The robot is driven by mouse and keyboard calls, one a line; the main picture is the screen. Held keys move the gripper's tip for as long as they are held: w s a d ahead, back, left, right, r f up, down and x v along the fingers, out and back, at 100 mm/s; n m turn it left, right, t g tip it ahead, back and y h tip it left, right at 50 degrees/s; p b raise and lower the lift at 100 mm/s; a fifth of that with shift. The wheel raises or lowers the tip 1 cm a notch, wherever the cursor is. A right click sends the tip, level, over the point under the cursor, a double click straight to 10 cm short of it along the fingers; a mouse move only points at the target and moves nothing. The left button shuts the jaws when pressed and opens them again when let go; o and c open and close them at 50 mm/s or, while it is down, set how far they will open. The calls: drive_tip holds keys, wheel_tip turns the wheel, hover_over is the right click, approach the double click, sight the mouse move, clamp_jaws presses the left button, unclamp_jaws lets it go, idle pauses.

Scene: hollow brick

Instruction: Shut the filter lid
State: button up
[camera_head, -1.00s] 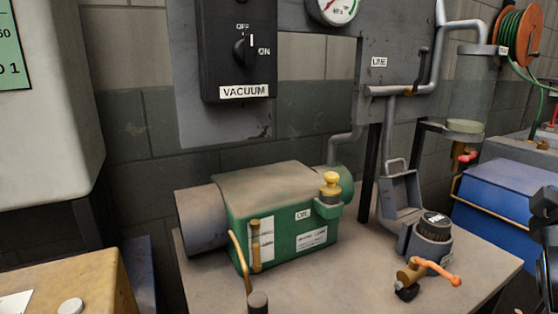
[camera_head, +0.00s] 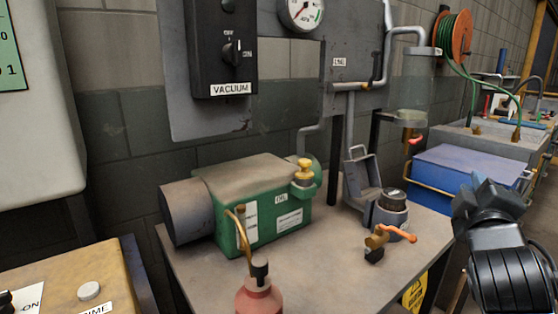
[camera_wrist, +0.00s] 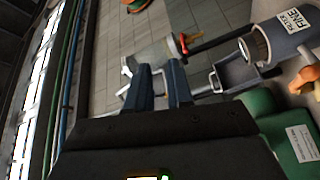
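The grey filter (camera_head: 386,210) stands on the bench at the right, with a dark round insert in its top. Its grey lid (camera_head: 361,174), a shallow box shape with a loop handle, stands raised behind the filter. In the wrist view the filter (camera_wrist: 284,38) is at the upper right, and the lid (camera_wrist: 238,75) is left of and below it. My gripper (camera_wrist: 158,70) has two dark blue fingers apart with nothing between them; the lid is to their right, clear of them. In the head view my arm's end is at the right, right of the filter, fingertips unclear.
A green pump (camera_head: 262,208) stands left of the filter. A brass valve with an orange handle (camera_head: 400,233) is in front of the filter. A red can (camera_head: 259,297) is at the front. A clear cylinder (camera_head: 408,95) hangs behind. A blue box (camera_head: 470,170) stands right.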

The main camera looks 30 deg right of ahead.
drive_tip(key=s+a+f+n+t+y+p, duration=0.1)
drive_tip(key=a+f+t+y, duration=0.2)
drive_tip(key=a+f+y, duration=0.5)
drive_tip(key=s+a+f+n+t+y, duration=0.25)
drive_tip(key=a+f, duration=0.35)
drive_tip(key=a, duration=0.7)
drive_tip(key=s+a+f+m+y+p, duration=0.1)
drive_tip(key=s+a+m+y, duration=0.4)
drive_tip(key=s+a, duration=0.7)
drive_tip(key=s+f+y, duration=0.1)
drive_tip(key=s, duration=0.2)
drive_tip(key=shift+s+a+m, duration=0.35)
drive_tip(key=shift+a, duration=0.05)
drive_tip(key=shift+f, duration=0.1)
